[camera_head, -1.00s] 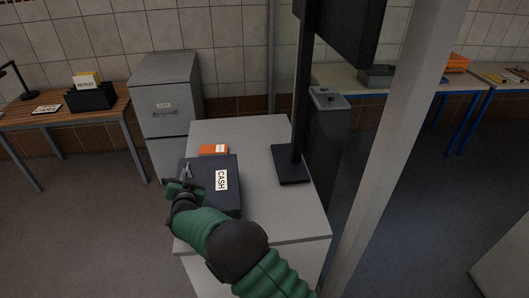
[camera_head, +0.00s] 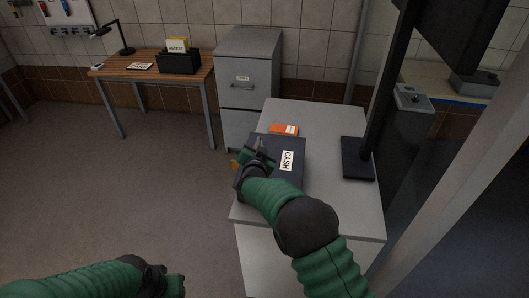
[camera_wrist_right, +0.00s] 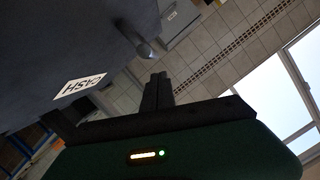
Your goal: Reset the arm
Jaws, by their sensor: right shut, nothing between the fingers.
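My right gripper (camera_head: 258,146) is shut and empty at the left edge of the dark cash box (camera_head: 290,177), which stands on the grey cabinet top. I cannot tell whether it touches the box. In the right wrist view the closed fingers (camera_wrist_right: 157,90) are beside the box (camera_wrist_right: 60,45) with its CASH label. A small rounded knob (camera_wrist_right: 144,49) sticks out from the box side there. My right forearm hides part of the box's front. My left arm enters at the bottom left, and its gripper (camera_head: 176,283) is small and dark, its jaws unclear.
An orange box (camera_head: 284,129) lies behind the cash box. A filing cabinet (camera_head: 246,75) and a wooden desk (camera_head: 150,72) stand behind. The floor at left is clear.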

